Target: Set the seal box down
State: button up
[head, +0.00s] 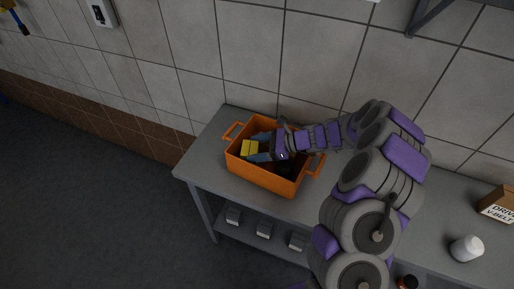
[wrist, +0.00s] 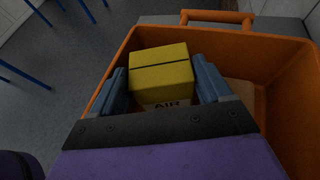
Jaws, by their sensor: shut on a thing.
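The seal box looks to be the small yellow box with a dark stripe (wrist: 160,72), between the two blue fingers of my gripper (wrist: 163,85) in the wrist view. My gripper is shut on it. The yellow box also shows in the head view (head: 250,147), inside the outline of an orange crate (head: 262,179). In the wrist view the orange crate (wrist: 290,110) surrounds the box and fingers. I cannot tell whether the box touches the crate floor. Part of a printed label reading "AIR" shows below the yellow box.
The crate stands on a grey table (head: 205,155) against a tiled wall. Grey items (head: 264,230) sit on the lower shelf. The floor at left is clear.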

jog(key=shift+f, duration=0.15)
jog(key=o, duration=1.2)
jog(key=shift+d+r, duration=0.15)
jog(key=shift+r, duration=0.05)
jog(key=w+p+v, duration=0.1)
jog(key=p+v, duration=0.2)
jog(key=v, duration=0.9)
jog(key=s+a+r+n+g+h, duration=0.25)
jog(key=s+r+n, duration=0.35)
jog(key=s, duration=0.4)
jog(key=s+a+r+n+g+h, duration=0.25)
jog(key=s+a+r+n, duration=0.2)
jog(key=s+r, duration=0.35)
jog(key=s+d+n+t+h, duration=0.1)
jog(key=s+d+n+h, duration=0.3)
jog(key=s, duration=0.7)
jog(key=s+d+n+t+h, duration=0.1)
jog(key=s+d+n+h, duration=0.3)
jog(key=s+d, duration=0.4)
jog(key=s, duration=0.3)
jog(key=shift+d+h, duration=0.3)
jog(key=shift+d, duration=0.1)
